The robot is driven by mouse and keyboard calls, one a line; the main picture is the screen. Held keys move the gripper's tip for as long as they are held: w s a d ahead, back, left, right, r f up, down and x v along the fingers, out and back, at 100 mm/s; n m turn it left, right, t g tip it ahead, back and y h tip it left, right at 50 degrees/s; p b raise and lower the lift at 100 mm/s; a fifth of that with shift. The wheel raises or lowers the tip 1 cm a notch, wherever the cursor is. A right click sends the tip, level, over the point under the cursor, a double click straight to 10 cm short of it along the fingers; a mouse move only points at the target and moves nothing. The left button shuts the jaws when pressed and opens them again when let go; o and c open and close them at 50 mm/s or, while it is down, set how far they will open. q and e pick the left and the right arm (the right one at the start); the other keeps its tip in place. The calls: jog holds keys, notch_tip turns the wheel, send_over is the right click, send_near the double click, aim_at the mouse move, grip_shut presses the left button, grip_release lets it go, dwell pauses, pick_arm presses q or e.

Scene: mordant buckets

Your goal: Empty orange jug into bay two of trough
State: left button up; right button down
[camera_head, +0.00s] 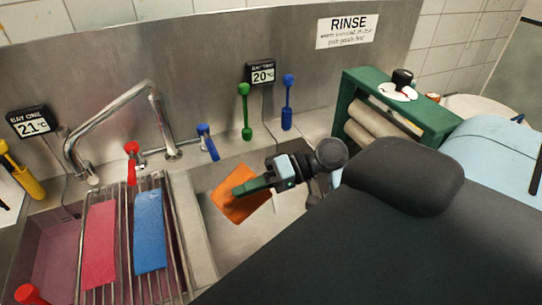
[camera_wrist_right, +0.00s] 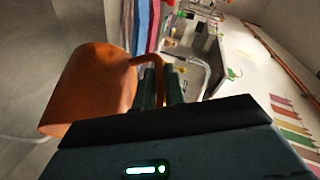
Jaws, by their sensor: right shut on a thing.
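The orange jug (camera_head: 238,197) hangs over the steel bay below the sign reading 20 °C, which I take as bay two (camera_head: 215,258). My right gripper (camera_head: 258,184) is shut on the jug's handle, which also shows between the fingers in the right wrist view (camera_wrist_right: 150,62). The jug's body (camera_wrist_right: 90,90) fills the left of that view. In the head view the jug looks tilted, but its mouth and contents cannot be made out. The trough's bay one (camera_head: 48,240) holds pinkish liquid at the left. My left gripper is not in view.
A wire rack (camera_head: 122,240) with a pink cloth (camera_head: 99,245) and a blue cloth (camera_head: 149,232) lies over bay one. A curved faucet (camera_head: 110,112) stands behind it. Green (camera_head: 245,110) and blue (camera_head: 288,102) brushes stand along the back ledge. A green roller frame (camera_head: 400,110) stands right.

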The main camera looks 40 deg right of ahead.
jog(key=shift+s+d+r+y, duration=0.1)
jog(key=shift+d+r+y, duration=0.3)
jog(key=shift+d+y, duration=0.15)
dwell(0.6)
jog(key=shift+d, duration=0.1)
jog(key=shift+d+r+y, duration=0.2)
jog(key=shift+d+y, duration=0.05)
jog(key=shift+d, duration=0.2)
dwell(0.5)
jog(key=shift+d+r+m+t+y, duration=0.3)
jog(key=shift+d+t+y, duration=0.1)
jog(key=shift+d, duration=0.35)
dwell(0.4)
